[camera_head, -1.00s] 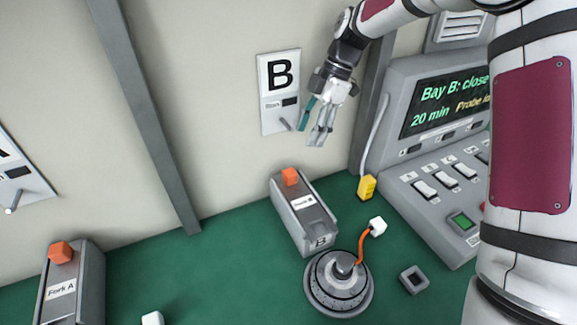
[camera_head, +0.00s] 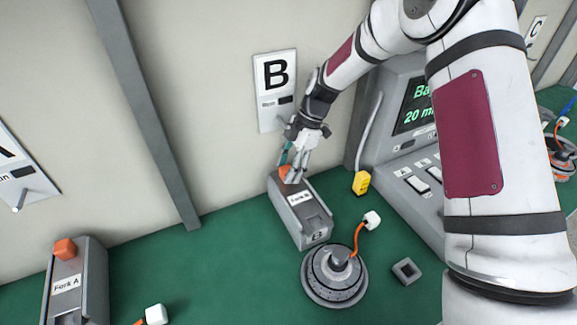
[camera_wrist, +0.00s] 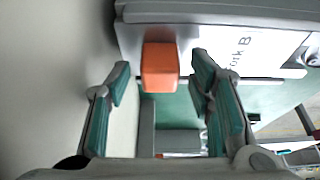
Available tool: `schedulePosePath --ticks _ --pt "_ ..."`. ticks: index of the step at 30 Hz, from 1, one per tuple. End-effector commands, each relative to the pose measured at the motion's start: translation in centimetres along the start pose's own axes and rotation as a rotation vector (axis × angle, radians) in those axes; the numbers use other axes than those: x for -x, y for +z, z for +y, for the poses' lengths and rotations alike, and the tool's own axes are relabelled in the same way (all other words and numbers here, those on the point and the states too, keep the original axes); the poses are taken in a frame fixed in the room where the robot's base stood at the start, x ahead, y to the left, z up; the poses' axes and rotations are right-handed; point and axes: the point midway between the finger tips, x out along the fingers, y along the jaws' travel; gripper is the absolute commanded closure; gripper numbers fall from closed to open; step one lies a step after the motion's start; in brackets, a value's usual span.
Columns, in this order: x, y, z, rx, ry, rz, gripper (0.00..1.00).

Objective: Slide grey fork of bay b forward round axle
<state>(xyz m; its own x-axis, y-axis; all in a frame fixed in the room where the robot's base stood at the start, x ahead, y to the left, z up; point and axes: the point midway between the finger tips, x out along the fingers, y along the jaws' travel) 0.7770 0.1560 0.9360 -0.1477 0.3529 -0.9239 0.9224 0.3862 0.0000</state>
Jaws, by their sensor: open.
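The grey fork unit of bay B (camera_head: 301,214) stands on the green bench against the wall, with a white "Fork B" label and an orange knob (camera_wrist: 159,66) on its rear top. The round grey hub motor (camera_head: 334,277) with its axle (camera_head: 340,253) stands just in front of the unit. My gripper (camera_head: 294,170) is open at the orange knob. In the wrist view my gripper (camera_wrist: 160,85) has its teal-padded fingers on either side of the knob, with gaps showing. The head view partly hides the knob behind the fingers.
An orange cable with a white plug (camera_head: 372,219) rises from the motor. A yellow block (camera_head: 361,183), a square grey socket (camera_head: 406,271) and the control console (camera_head: 412,170) are to the right.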

Motion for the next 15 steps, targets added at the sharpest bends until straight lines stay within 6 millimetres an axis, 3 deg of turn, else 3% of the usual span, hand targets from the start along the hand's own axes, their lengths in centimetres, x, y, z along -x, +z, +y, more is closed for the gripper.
schedulePosePath --ticks 4,10,15 --pt "0.02 0.00 0.00 0.000 0.000 0.000 0.54" --pt "0.04 0.00 0.00 0.000 0.000 0.000 0.99" --pt "0.06 0.00 -0.06 0.000 0.000 0.000 1.00"
